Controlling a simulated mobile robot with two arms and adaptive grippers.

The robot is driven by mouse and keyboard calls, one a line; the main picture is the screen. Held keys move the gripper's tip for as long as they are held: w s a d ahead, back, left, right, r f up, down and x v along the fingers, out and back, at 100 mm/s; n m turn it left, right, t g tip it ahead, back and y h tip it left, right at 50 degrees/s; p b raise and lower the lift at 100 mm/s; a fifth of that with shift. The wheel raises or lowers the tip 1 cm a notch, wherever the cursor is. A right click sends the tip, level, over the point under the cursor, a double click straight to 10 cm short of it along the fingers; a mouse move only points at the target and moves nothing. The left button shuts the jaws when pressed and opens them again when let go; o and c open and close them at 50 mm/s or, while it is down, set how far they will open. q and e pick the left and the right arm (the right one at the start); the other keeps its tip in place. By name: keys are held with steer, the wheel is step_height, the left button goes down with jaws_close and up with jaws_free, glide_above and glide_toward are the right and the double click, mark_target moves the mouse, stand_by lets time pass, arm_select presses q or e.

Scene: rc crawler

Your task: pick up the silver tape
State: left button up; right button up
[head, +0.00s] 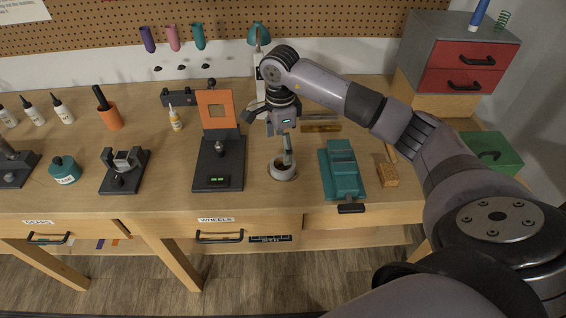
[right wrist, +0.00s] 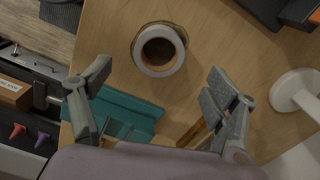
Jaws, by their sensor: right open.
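The silver tape (head: 283,175) is a short pale roll lying flat on the workbench, with its round hole facing up. My right gripper (head: 287,152) is above it, pointing down, and one finger overlaps the roll in the head view. In the right wrist view my right gripper (right wrist: 160,76) is open and empty, its two fingers spread wide apart. The silver tape (right wrist: 158,71) lies between and beyond the fingertips there, with bare wood around it. I cannot tell the exact height of the fingertips above the roll. My left gripper does not show.
A teal vise-like block (head: 342,172) and a small brown block (head: 388,175) lie right of the roll. A black stand with an orange frame (head: 215,110) is on its left. A lamp (head: 259,35) stands behind. Bare wood surrounds the roll.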

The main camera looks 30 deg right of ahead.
mark_target(281, 162)
steer(key=shift+f, duration=0.85)
step_height(281, 162, down, 5)
steer(key=p, duration=0.3)
steer(key=shift+f, duration=0.25)
steer(key=shift+c, duration=0.2)
steer(key=c, duration=1.2)
